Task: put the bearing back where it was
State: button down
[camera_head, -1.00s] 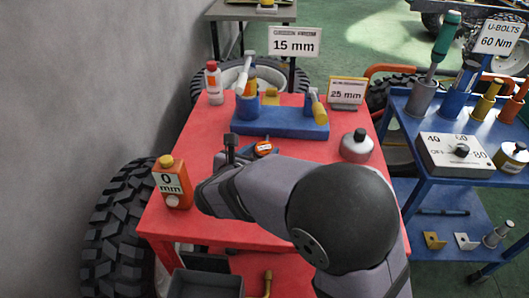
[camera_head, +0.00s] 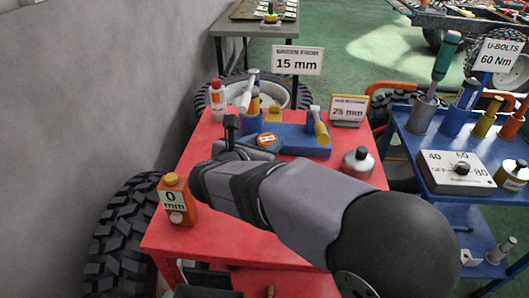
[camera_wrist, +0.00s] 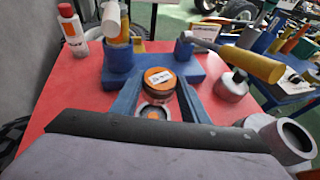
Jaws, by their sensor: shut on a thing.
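My gripper (camera_wrist: 157,101) is shut on a short round piece with an orange top and a white label, which I take to be the bearing (camera_wrist: 158,77). It sits between the two fingers in the wrist view, with a pale ring just below it that I cannot make out clearly. In the head view the bearing's orange top (camera_head: 268,139) shows beside my gripper, in front of the blue block (camera_head: 310,148). I cannot tell whether it touches the block or the table. My arm hides part of the table.
The blue block carries a blue cup of tools (camera_head: 247,103) and a yellow-handled hammer (camera_head: 321,128). Signs read 15 mm (camera_head: 298,61) and 25 mm (camera_head: 348,109).

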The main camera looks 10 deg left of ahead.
jog(key=shift+r, duration=0.65)
